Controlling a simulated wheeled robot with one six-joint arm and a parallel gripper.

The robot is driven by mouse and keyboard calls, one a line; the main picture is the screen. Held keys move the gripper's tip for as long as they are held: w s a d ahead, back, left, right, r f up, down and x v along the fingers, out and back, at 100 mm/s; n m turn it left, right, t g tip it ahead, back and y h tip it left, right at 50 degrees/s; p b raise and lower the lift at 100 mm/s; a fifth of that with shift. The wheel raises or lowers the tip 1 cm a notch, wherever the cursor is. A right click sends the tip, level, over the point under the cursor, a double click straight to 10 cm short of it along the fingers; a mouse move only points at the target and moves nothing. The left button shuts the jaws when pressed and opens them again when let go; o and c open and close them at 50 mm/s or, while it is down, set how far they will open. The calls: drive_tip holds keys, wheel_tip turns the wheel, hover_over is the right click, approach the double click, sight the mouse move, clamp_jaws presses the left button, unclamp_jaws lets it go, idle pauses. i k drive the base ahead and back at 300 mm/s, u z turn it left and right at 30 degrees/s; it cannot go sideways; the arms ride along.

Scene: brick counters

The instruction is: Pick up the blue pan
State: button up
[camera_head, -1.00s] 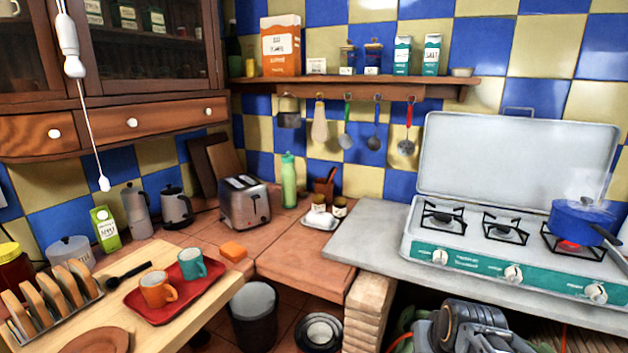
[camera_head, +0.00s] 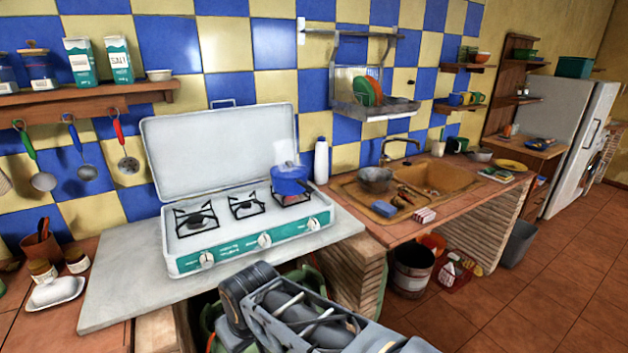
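The blue pan (camera_head: 290,181) sits on the right burner of the white and teal gas stove (camera_head: 230,248), on the grey counter. Faint steam rises above it, and its handle is hard to make out from here. My folded arm and gripper (camera_head: 312,325) show at the bottom centre, in front of and below the counter edge, apart from the pan. The fingertips cannot be made out clearly, so I cannot tell whether the gripper is open or shut.
The stove's raised lid (camera_head: 222,150) stands behind the burners. A white bottle (camera_head: 321,160) stands right of the pan, beside the sink (camera_head: 430,180). A bucket (camera_head: 412,268) and other items are under the sink counter. The tiled floor (camera_head: 520,300) at right is clear.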

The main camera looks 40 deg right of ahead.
sight(297, 186)
drive_tip(key=z, duration=1.3)
drive_tip(key=i, duration=0.85)
drive_tip(key=u, duration=2.1)
